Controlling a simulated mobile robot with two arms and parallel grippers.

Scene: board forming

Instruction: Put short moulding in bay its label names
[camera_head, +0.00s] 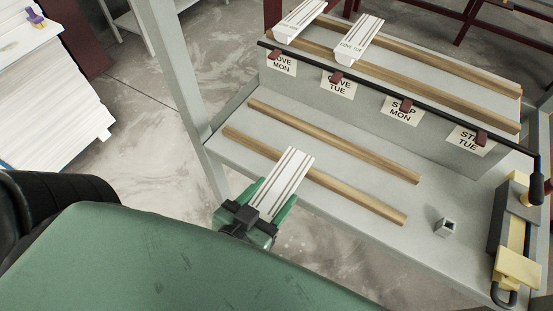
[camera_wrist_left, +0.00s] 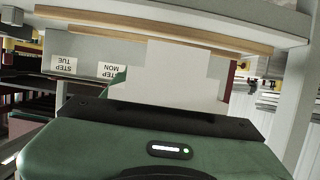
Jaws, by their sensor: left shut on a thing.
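My left gripper (camera_head: 270,205) is shut on a short white moulding (camera_head: 286,176) with lengthwise grooves. The moulding reaches over the front of the lower shelf, near the front wooden batten; I cannot tell whether it touches. In the left wrist view the moulding (camera_wrist_left: 170,72) shows as a plain pale shape, and no label is readable on it. Four bay labels hang from the upper shelf's edge: COVE MON (camera_head: 282,64), COVE TUE (camera_head: 338,84), STEP MON (camera_head: 401,110) and STEP TUE (camera_head: 470,139). My right gripper is not in view.
Two white mouldings (camera_head: 299,19) (camera_head: 359,39) lie across the upper battens at the COVE end; the second is marked COVE TUE. The upper STEP bays look empty. The lower shelf (camera_head: 350,165) holds two battens (camera_head: 335,140), a small grey square tube (camera_head: 445,227) and a yellow-black tool (camera_head: 516,235).

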